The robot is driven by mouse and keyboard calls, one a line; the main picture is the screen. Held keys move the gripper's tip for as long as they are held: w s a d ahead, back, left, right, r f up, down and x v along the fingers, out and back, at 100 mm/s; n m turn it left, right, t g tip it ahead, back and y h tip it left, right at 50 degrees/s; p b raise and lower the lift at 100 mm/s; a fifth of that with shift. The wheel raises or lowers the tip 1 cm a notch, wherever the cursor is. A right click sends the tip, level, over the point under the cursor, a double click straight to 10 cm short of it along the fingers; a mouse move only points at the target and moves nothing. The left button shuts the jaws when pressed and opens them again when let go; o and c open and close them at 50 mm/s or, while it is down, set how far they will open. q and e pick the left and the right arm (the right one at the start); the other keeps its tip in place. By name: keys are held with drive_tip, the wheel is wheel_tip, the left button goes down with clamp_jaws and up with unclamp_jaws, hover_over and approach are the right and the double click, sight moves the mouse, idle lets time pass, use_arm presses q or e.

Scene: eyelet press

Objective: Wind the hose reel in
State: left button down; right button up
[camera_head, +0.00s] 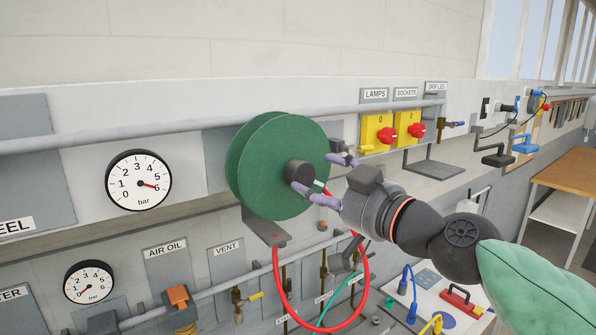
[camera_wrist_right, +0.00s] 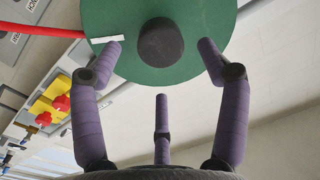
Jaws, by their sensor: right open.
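The green hose reel (camera_head: 262,150) is mounted on the wall panel, with a dark round hub (camera_head: 297,173) at the middle of its face. A red hose (camera_head: 366,280) hangs from it in a loop. My right gripper (camera_head: 318,176) is in front of the reel, its purple fingers spread around the hub. In the right wrist view, the open fingers of my right gripper (camera_wrist_right: 162,55) stand on either side of the dark hub (camera_wrist_right: 163,42) against the green disc (camera_wrist_right: 205,20). Whether a finger touches the disc is unclear. My left gripper is not in view.
A grey pipe (camera_head: 200,124) runs along the wall behind the reel. Pressure gauges (camera_head: 138,180) are at left. Yellow switch boxes with red knobs (camera_head: 378,132) are just right of the reel. Valves and fittings (camera_head: 240,300) sit below. A wooden-topped bench (camera_head: 565,170) stands at far right.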

sight(306, 178)
drive_tip(key=x, duration=0.7)
drive_tip(key=shift+p, duration=0.35)
clamp_jaws()
drive_tip(key=shift+d+f, duration=0.1)
